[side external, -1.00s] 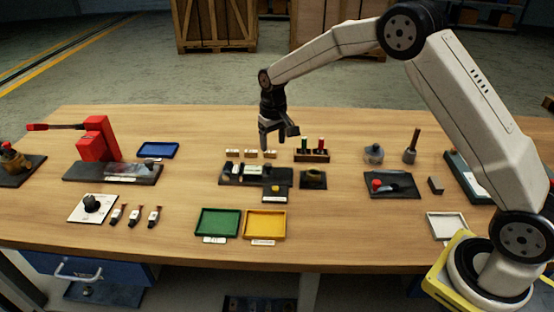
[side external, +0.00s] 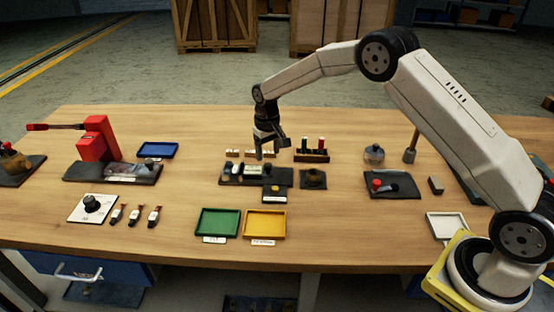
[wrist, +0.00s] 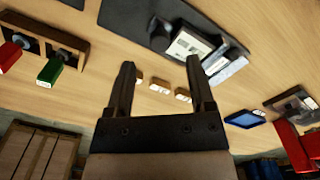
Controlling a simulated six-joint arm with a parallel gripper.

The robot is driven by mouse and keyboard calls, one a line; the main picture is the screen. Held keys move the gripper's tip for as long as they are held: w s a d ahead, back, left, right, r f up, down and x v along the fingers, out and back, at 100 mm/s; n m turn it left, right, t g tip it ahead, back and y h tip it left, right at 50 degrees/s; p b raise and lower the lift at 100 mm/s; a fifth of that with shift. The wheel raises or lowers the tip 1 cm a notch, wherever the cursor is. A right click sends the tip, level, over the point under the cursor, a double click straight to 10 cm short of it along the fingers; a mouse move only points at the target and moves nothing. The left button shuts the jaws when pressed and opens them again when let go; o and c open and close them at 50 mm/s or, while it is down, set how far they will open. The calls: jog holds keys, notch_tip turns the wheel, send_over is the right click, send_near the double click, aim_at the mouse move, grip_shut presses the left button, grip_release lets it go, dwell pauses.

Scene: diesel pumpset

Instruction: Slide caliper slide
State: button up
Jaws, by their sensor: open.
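A dark fixture (side external: 256,176) with black and white parts lies at the middle of the table; I take it for the caliper and its slide, but the parts are too small to tell apart. In the wrist view the white block (wrist: 190,44) and a clear-looking strip sit on the dark base (wrist: 125,22), beyond my fingertips. My gripper (side external: 271,149) points down just above the back of this fixture. It also shows in the wrist view (wrist: 160,66), with its two fingers apart and nothing held between them.
Small pale blocks (wrist: 160,86) stand in a row behind the fixture. A rack (side external: 312,156) with red and green pieces is to the right. Green (side external: 218,209) and yellow (side external: 265,210) trays lie in front. A red press (side external: 98,140) stands left.

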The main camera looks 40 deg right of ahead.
aim_at(268, 164)
jog(key=shift+f, duration=2.1)
grip_shut()
